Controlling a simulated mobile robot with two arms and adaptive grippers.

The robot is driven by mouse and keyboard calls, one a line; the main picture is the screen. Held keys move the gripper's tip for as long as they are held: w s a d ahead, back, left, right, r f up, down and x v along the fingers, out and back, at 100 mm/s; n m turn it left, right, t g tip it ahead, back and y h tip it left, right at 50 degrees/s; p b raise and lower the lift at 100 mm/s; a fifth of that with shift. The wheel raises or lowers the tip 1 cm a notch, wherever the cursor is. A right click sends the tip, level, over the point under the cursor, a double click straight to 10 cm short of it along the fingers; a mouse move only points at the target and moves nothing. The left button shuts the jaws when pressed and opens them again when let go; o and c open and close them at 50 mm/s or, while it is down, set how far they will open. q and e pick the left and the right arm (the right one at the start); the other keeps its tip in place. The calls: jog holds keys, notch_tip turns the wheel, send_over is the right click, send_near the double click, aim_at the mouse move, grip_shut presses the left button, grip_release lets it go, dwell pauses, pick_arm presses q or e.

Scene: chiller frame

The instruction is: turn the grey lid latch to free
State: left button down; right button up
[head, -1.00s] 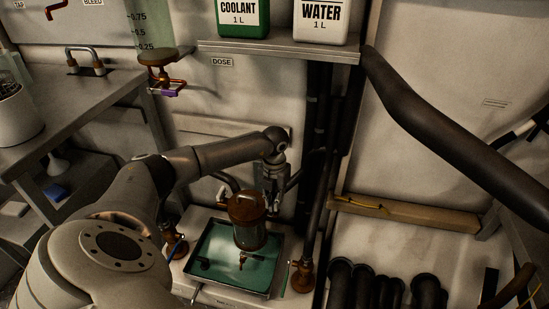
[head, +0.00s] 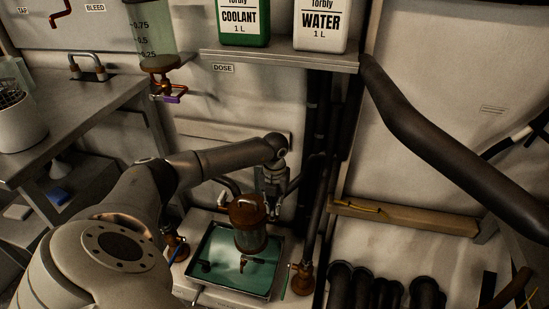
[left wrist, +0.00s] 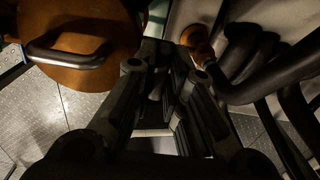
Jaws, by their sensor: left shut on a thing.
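The canister (head: 250,238) has a brown round lid (head: 246,206) with a handle on top, and stands over a green tray (head: 213,244). My left gripper (head: 272,203) points down at the right side of the lid. The latch's angle cannot be made out. My right gripper is not in view.
Dark vertical pipes (head: 312,130) run close behind the gripper, and brass fittings (head: 301,278) stand at the tray's right. A shelf (head: 280,58) with coolant and water jugs is above. A workbench (head: 70,125) is at left. Thick black pipes (head: 380,290) fill the lower right.

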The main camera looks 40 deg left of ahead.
pick_arm(q)
jog(key=c, duration=1.5)
grip_release()
jog(key=shift+w, duration=0.1)
notch_tip(320, 180, up, 12)
jog(key=shift+r, duration=0.1)
